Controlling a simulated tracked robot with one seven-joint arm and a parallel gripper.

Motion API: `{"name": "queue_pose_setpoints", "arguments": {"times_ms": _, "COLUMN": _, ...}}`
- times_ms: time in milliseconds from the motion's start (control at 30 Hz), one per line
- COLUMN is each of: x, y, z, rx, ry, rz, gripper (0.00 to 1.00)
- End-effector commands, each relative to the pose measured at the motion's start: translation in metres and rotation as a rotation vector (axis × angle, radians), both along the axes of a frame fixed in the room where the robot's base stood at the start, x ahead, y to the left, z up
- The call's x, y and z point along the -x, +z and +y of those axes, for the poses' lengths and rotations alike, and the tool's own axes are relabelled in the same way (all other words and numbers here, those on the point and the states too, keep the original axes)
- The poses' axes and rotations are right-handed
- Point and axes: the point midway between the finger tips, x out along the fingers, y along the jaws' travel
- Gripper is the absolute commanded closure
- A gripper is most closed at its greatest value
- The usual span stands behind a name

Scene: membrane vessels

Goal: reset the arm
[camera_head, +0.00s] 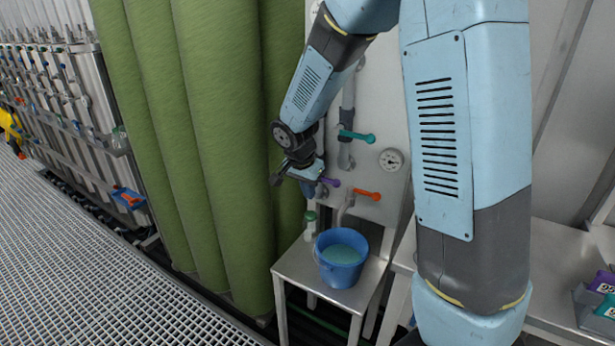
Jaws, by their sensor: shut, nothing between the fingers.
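My blue and dark grey arm reaches in from the upper right and bends down toward a white panel. My gripper (282,177) is at its end, dark and small in the picture, left of the panel's valve handles. It is shut and nothing shows in it. It hangs above and left of a blue bucket (341,273), apart from it.
The bucket holds greenish liquid and stands on a small metal table (290,268). Tall green cylinders (225,150) stand close left. Grating floor (90,270) is clear.

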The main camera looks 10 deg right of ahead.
Motion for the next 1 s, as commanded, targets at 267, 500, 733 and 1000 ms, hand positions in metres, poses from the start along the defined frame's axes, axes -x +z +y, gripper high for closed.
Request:
{"name": "queue_pose_setpoints", "arguments": {"times_ms": 267, "x": 0.023, "y": 0.048, "z": -0.026, "rx": -0.011, "ry": 0.072, "rz": -0.015, "gripper": 1.0}}
{"name": "queue_pose_setpoints", "arguments": {"times_ms": 500, "x": 0.062, "y": 0.102, "z": -0.059, "rx": -0.016, "ry": 0.193, "rz": -0.033, "gripper": 1.0}}
{"name": "queue_pose_setpoints", "arguments": {"times_ms": 733, "x": 0.107, "y": 0.143, "z": -0.085, "rx": -0.013, "ry": 0.314, "rz": -0.059, "gripper": 1.0}}
{"name": "queue_pose_setpoints", "arguments": {"times_ms": 1000, "x": 0.165, "y": 0.179, "z": -0.107, "rx": 0.006, "ry": 0.467, "rz": -0.102, "gripper": 1.0}}
